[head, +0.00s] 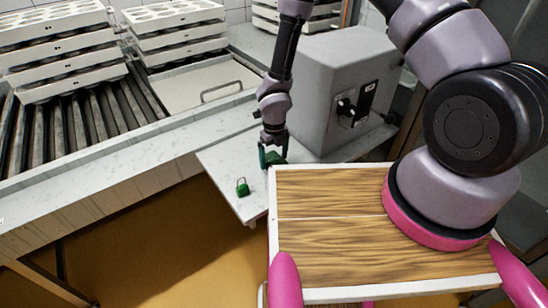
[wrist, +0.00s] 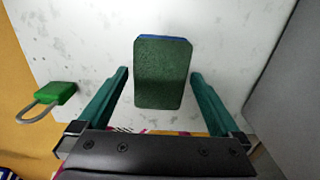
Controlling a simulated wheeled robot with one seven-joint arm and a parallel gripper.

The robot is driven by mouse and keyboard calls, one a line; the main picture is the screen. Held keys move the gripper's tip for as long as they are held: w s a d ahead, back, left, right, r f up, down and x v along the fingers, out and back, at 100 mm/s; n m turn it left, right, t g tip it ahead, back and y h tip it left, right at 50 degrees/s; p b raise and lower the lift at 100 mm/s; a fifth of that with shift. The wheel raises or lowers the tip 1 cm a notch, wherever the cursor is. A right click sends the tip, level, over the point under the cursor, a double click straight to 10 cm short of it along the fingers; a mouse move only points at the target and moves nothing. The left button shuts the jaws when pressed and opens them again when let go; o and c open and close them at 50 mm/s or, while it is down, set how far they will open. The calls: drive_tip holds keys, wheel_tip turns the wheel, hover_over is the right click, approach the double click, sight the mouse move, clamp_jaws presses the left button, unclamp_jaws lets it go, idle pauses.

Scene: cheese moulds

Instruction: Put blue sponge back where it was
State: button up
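The sponge (wrist: 163,75) has a dark green scouring face towards the wrist camera and a thin blue edge at its far end. It lies on the pale marble-look surface. My gripper (wrist: 160,74) is open over it, one finger on each side, with a gap between each finger and the sponge. In the head view my gripper (head: 273,152) is low over the small marble table, beside the grey machine. The sponge (head: 277,160) is mostly hidden there by the fingers.
A green padlock (head: 242,187) lies left of the gripper, and it also shows in the wrist view (wrist: 58,94). A grey box-shaped machine (head: 335,85) stands close on the right. A roller conveyor (head: 85,115) and stacked white moulds (head: 65,60) are at the left.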

sight(274, 160)
wheel_tip(274, 160, up, 12)
idle(0.6)
